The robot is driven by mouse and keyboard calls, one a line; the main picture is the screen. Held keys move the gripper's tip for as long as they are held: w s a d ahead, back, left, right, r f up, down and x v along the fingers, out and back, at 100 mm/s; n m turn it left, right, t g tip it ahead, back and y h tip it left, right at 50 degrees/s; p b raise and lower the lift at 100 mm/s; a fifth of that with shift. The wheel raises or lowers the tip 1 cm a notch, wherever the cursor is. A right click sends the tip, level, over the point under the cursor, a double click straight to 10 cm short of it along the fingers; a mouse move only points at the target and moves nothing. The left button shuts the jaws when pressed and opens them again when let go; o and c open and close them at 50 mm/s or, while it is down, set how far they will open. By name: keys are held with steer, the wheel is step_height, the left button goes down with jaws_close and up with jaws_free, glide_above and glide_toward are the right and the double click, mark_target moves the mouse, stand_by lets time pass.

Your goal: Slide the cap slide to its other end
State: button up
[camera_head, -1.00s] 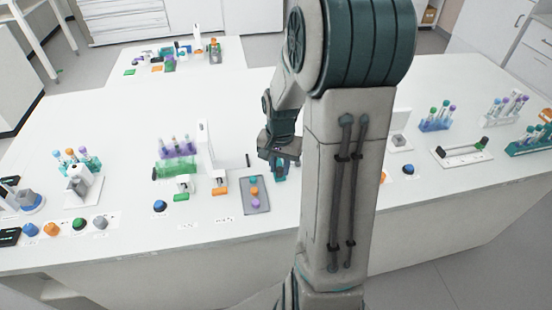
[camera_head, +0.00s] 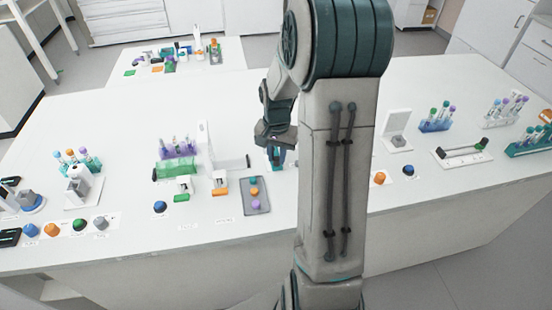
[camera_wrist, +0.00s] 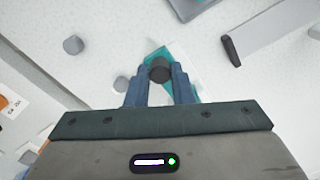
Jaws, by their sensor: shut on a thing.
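In the wrist view, my gripper (camera_wrist: 158,76) has its blue fingers closed around a small dark round knob (camera_wrist: 160,69). A teal piece (camera_wrist: 155,55) shows just beyond and beneath the knob. In the head view, my gripper (camera_head: 277,148) is over the white table, left of my arm's column, with a blue-teal patch at its fingertips. The held knob is too small to make out there. I take the held piece to be the cap slide; its ends and full track are hidden by the fingers and gripper body.
A grey tray (camera_head: 256,208) with coloured caps lies left of my gripper. A white block with a dark end (camera_wrist: 270,32) is close by in the wrist view, as is a small grey cylinder (camera_wrist: 72,44). A white rail (camera_head: 461,156) and tube racks stand farther right.

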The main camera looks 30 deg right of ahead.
steer(key=shift+w+d, duration=0.15)
steer(key=shift+w, duration=0.4)
steer(key=o, duration=0.6)
steer(key=shift+r, duration=0.15)
steer(key=shift+r+p, duration=1.7)
steer(key=shift+r, duration=0.7)
